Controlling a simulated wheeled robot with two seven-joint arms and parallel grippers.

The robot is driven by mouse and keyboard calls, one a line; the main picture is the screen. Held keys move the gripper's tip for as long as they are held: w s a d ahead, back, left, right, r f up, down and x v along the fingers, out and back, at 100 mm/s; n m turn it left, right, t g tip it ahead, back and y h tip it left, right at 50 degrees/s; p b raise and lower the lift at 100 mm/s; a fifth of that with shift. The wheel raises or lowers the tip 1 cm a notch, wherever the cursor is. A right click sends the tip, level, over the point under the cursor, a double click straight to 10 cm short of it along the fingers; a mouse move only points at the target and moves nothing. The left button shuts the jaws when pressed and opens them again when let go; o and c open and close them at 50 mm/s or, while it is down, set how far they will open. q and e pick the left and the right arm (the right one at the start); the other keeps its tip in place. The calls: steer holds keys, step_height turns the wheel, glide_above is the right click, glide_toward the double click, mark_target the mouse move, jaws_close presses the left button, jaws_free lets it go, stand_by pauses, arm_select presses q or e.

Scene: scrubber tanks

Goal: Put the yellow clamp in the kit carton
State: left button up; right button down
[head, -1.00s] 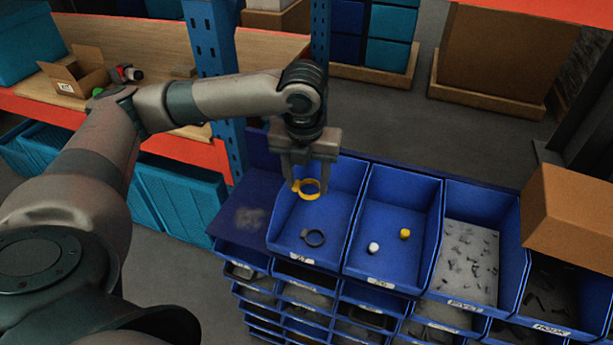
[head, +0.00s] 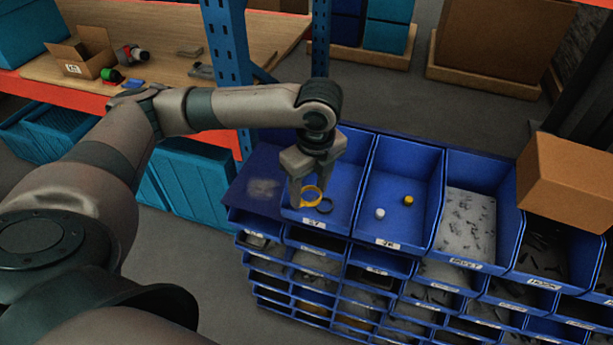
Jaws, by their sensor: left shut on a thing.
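My left gripper (head: 306,188) is shut on the yellow clamp (head: 311,197), a ring-shaped piece. It holds the clamp over the leftmost open blue bin (head: 345,165), near the bin's front. A dark ring (head: 324,207) in that bin shows just right of the clamp; how high the clamp is above it is hard to tell. An open brown carton (head: 77,60) with a white label, likely the kit carton, stands on the wooden shelf at upper left, well away from the gripper. My right gripper is not in view.
Green, red and blue small items (head: 112,75) lie beside the open carton. A blue upright post (head: 225,60) stands between shelf and bins. The neighbouring bin (head: 410,165) holds a white and a yellow piece. A closed brown box (head: 570,185) sits at right.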

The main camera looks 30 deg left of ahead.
arm_select(q)
steer(key=s+d+f+n+b, duration=0.2)
steer(key=f+n+b, duration=0.1)
steer(key=f+n, duration=0.4)
steer(key=s+d+f+n+g+b, duration=0.1)
steer(key=s+d+f+n+b, duration=0.1)
steer(key=f+n+b, duration=0.2)
steer(key=s+d+f+n+h+b, duration=0.1)
steer(key=s+d+f+n+b, duration=0.2)
steer(key=f+n, duration=0.8)
steer(key=shift+g+b, duration=0.4)
steer(key=shift+b, duration=0.35)
steer(key=shift+a, duration=0.15)
